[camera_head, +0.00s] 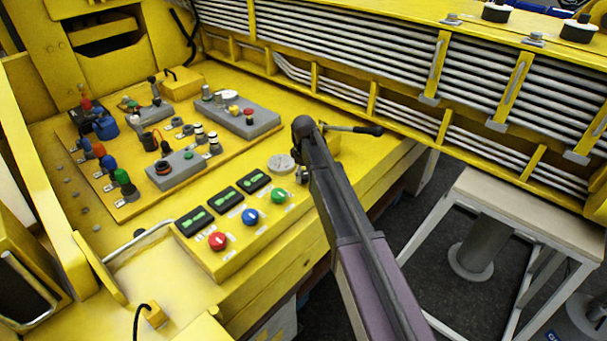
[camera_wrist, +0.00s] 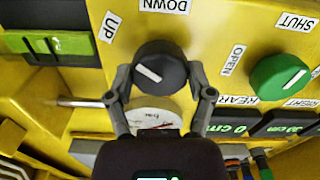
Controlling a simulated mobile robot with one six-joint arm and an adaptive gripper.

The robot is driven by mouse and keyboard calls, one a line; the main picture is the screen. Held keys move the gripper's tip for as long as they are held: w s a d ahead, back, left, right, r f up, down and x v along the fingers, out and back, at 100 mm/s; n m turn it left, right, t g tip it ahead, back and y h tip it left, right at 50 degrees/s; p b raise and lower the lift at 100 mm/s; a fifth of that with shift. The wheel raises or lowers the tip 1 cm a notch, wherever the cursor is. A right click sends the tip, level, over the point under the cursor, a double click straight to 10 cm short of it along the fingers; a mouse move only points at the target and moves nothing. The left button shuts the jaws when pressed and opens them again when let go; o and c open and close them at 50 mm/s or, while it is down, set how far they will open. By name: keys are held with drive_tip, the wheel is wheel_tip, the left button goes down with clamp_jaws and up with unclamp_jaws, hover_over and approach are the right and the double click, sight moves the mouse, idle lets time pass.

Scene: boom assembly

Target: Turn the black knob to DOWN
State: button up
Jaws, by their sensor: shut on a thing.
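The black knob (camera_wrist: 170,60) sits on the yellow panel in the wrist view, with a white pointer line slanting between upper left and lower right. The label UP (camera_wrist: 110,27) is to its upper left and the label DOWN (camera_wrist: 167,5) is above it. My gripper (camera_wrist: 160,70) is shut on the knob, one finger at its left side and one at its right. In the head view my arm covers the place right of the green knob (camera_head: 279,196), and the black knob does not show there.
The green knob (camera_wrist: 280,77), with OPEN and SHUT labels, is close to the right of my gripper. A round dial (camera_wrist: 153,115) shows between my fingers. Blue (camera_head: 250,217) and red (camera_head: 219,241) knobs line the panel. A black-handled lever (camera_head: 367,130) is near my arm's end.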

drive_tip(key=m, duration=1)
drive_tip(key=shift+m, duration=0.3)
idle(0.4)
drive_tip(key=o, duration=1.1)
